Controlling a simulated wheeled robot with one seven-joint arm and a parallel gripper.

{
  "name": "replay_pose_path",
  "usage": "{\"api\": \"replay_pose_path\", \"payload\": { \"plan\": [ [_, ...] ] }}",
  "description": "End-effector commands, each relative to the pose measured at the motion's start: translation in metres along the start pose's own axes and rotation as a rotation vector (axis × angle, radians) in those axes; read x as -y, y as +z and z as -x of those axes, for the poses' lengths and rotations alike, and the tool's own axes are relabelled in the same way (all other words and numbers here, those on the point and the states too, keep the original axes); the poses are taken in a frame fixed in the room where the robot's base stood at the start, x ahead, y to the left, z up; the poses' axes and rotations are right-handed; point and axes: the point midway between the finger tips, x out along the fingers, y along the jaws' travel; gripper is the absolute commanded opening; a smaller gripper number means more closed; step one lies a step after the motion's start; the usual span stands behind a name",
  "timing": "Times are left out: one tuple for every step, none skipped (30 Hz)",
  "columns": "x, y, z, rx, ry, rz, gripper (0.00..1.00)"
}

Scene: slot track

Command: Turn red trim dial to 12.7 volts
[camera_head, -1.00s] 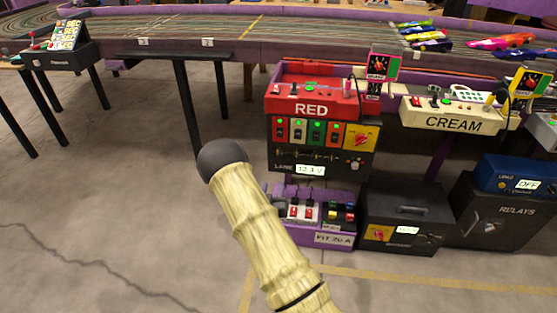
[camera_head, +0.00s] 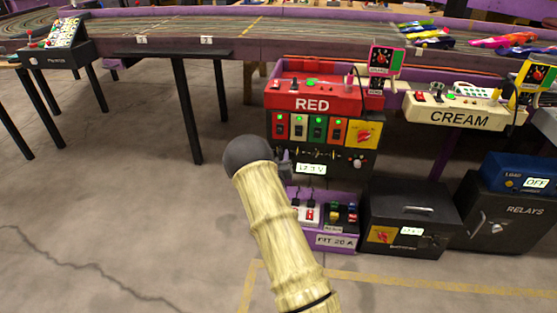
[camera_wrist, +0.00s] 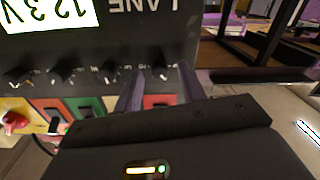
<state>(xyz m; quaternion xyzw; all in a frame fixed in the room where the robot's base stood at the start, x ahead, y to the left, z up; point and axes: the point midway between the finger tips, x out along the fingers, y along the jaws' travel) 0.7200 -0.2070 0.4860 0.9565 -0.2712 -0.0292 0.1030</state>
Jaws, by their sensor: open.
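The black lane panel (camera_head: 350,165) stands under the red RED station (camera_head: 313,97). Its display (camera_head: 311,169) reads about 12.3 V and also shows upside down in the wrist view (camera_wrist: 48,14). In the wrist view a row of black dials with white pointers crosses the panel. The dial at the right end of the row (camera_wrist: 161,73), in line with a red switch (camera_wrist: 158,101), lies between the fingers of my gripper (camera_wrist: 160,80). My gripper is open, with a finger on each side of that dial; contact cannot be told. In the head view my arm hides most of the gripper.
A row of coloured switches (camera_head: 318,128) sits right beside the dials. A purple pit box (camera_head: 337,240) and a black case (camera_head: 410,207) stand below and to the right. The track table's black leg (camera_head: 187,110) is left of the panel. Floor is clear at left.

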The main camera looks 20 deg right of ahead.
Motion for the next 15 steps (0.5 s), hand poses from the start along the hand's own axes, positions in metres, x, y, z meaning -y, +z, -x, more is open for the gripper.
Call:
{"api": "replay_pose_path", "payload": {
  "plan": [
    [0.0, 0.0002, -0.0019, -0.001, 0.0, 0.0, 0.4],
    [0.0, 0.0, -0.0023, 0.0, 0.0, 0.0, 0.4],
    [0.0, -0.0002, -0.0025, 0.0, 0.0, 0.0, 0.4],
    [-0.0001, -0.0003, -0.0025, 0.0, 0.0, 0.0, 0.4],
    [-0.0001, -0.0004, -0.0024, 0.0, 0.0, 0.0, 0.4],
    [-0.0001, -0.0004, -0.0023, 0.0, 0.0, 0.0, 0.4],
    [-0.0002, -0.0003, -0.0023, 0.0, 0.0, 0.0, 0.4],
    [-0.0001, -0.0003, -0.0022, 0.0, 0.0, 0.0, 0.4],
    [-0.0002, -0.0003, -0.0022, 0.001, 0.0, 0.0, 0.36],
    [-0.0002, -0.0003, -0.0021, 0.0, 0.0, 0.0, 0.3],
    [-0.0002, -0.0003, -0.0021, 0.0, 0.0, 0.0, 0.25],
    [-0.0002, -0.0002, -0.0021, 0.0, 0.0, 0.0, 0.17],
    [-0.0002, -0.0002, -0.002, 0.0, 0.0, 0.0, 0.11],
    [-0.0001, -0.0002, -0.002, 0.0, 0.0, 0.0, 0.05],
    [-0.0001, -0.0002, -0.002, 0.001, 0.0, 0.0, 0.0]
  ]
}}
